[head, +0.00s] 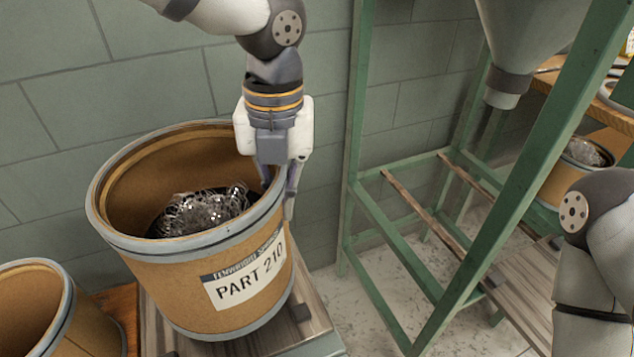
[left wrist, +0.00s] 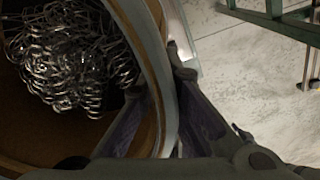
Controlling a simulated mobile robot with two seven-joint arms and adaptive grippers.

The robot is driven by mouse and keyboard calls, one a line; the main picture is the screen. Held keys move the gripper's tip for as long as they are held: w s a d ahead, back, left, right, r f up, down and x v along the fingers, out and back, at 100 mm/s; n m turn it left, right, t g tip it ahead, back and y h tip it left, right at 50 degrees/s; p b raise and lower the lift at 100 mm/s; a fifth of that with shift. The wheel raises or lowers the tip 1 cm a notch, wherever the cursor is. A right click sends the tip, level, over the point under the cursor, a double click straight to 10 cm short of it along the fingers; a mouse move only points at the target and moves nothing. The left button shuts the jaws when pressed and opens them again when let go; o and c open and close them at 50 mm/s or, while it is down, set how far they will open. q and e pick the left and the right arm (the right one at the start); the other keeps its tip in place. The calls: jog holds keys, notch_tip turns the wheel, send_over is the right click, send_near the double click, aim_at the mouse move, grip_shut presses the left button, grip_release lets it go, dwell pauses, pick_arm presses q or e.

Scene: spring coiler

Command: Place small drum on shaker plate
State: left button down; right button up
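The small drum, taken to be the brown one labelled "PART 210" (head: 245,278), is upright with a grey rim and coiled metal springs inside. My left gripper (head: 279,190) points down at its right rim, one finger inside the wall and one outside. In the left wrist view the fingers (left wrist: 160,85) appear closed on the drum wall (left wrist: 150,45). Beneath the drum is a grey-brown plank-topped plate (head: 318,318) with dark blocks, possibly the shaker plate; the drum hides whether they touch. My right gripper is out of view; only its arm shows.
Another open brown drum (head: 95,325) stands close at lower left. A green frame (head: 352,130) with a grey hopper (head: 515,50) stands right of the drum. A similar plank surface (head: 525,300) with dark blocks lies at lower right. Another drum with springs (head: 560,185) is behind.

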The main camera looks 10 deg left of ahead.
pick_arm(q)
notch_tip(320, 180, down, 6)
jog(key=w+a, duration=0.1)
jog(key=a, duration=0.1)
jog(key=shift+a, duration=0.15)
jog(key=c, duration=1.8)
grip_release()
jog(key=shift+f, duration=0.1)
notch_tip(320, 180, up, 12)
jog(key=shift+d, duration=0.2)
